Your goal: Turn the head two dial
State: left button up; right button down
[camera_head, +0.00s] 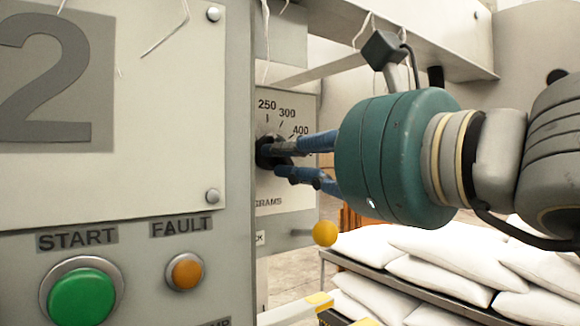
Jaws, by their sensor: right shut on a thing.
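The dial (266,153) is a dark knob on a pale plate (290,193) marked 250, 300, 400 and, in part, GRAMS. It sits right of the panel with the large grey 2 (45,82). My right gripper (279,160), with blue fingers and a teal body, reaches in from the right and is shut on the dial. The fingers hide part of the knob and some markings, so I cannot tell where its pointer stands. My left gripper is not in view.
The near panel carries a green START button (82,297) and an orange FAULT light (185,271). A yellow ball-ended lever (325,233) sticks out below my right gripper. A metal beam (420,35) runs above.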

jog(key=n+b, duration=0.3)
jog(key=shift+f, duration=0.25)
jog(key=n+b, duration=0.2)
jog(key=n, duration=0.2)
jog(key=shift+d+r, duration=0.1)
jog(key=n, duration=0.4)
jog(key=n+b, duration=0.1)
jog(key=n, duration=0.4)
jog(key=shift+w+d+r+n+b, duration=0.1)
jog(key=shift+w+d+n+b, duration=0.1)
jog(key=shift+n+b, duration=0.1)
jog(key=shift+a, duration=0.1)
jog(key=c, duration=1.7)
grip_release()
jog(key=shift+o, duration=0.2)
jog(key=shift+r, duration=0.1)
jog(key=v, duration=1.2)
